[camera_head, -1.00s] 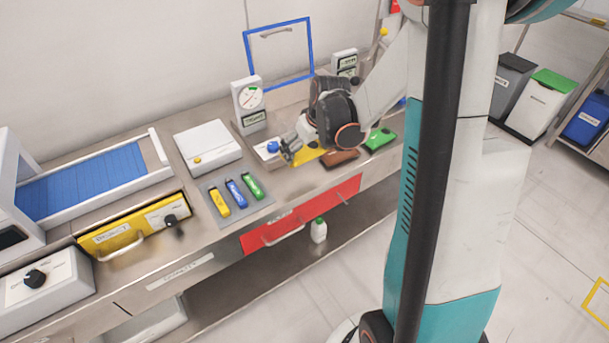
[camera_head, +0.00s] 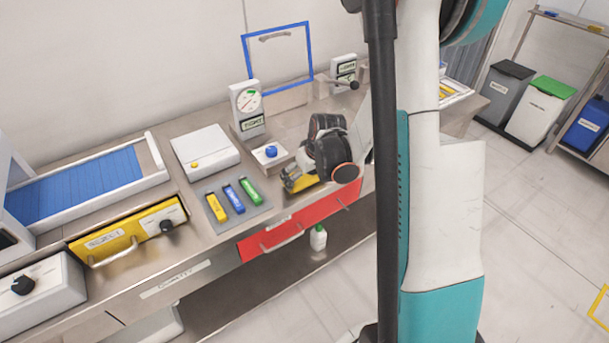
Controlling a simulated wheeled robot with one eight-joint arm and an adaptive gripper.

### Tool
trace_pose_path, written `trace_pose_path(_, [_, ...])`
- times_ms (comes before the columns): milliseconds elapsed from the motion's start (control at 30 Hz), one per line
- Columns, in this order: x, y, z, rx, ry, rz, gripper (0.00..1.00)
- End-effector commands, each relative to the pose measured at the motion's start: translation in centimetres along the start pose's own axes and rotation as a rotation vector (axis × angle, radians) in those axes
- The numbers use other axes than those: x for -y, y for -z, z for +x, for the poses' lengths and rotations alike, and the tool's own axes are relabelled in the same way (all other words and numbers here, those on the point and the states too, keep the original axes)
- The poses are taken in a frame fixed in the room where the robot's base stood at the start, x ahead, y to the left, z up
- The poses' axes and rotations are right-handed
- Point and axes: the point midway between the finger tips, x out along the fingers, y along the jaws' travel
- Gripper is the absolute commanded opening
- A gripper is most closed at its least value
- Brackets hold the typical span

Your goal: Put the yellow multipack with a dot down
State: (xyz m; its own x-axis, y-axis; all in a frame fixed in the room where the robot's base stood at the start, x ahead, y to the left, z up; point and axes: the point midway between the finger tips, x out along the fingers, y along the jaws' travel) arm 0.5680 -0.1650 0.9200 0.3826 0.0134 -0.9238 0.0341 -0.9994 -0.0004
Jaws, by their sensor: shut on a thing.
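My gripper (camera_head: 289,178) is low over the front part of the steel worktop, to the right of the grey mat. It is shut on a yellow pack (camera_head: 304,184), which shows beneath the fingers near the worktop's front edge. The fingers and wrist cover much of the pack, and no dot shows on it. I cannot tell whether the pack touches the worktop.
A grey mat (camera_head: 228,222) holds yellow, blue and green items left of my gripper. A blue-knobbed block (camera_head: 270,153) stands just behind it. A white box (camera_head: 205,151), a dial gauge (camera_head: 247,104) and a red drawer (camera_head: 290,228) are close by.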

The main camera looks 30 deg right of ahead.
Motion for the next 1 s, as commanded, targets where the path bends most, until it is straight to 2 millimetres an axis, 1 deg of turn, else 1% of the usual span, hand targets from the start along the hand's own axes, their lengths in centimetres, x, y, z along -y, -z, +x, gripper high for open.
trace_pose_path(100, [0.0, -0.1, 0.3, 0.000, 0.000, 0.000, 0.62])
trace_pose_path(133, [0.0, -0.1, 0.3, 0.000, 0.000, 0.000, 0.99])
trace_pose_path(500, [0.0, -0.1, 0.2, 0.000, 0.000, 0.000, 1.00])
trace_pose_path(633, [0.0, 0.1, -0.2, 0.000, 0.000, 0.000, 1.00])
trace_pose_path(767, [0.0, 0.1, -1.9, 0.000, 0.000, 0.001, 1.00])
trace_pose_path(1000, [0.0, 0.1, -6.7, 0.000, 0.000, 0.001, 1.00])
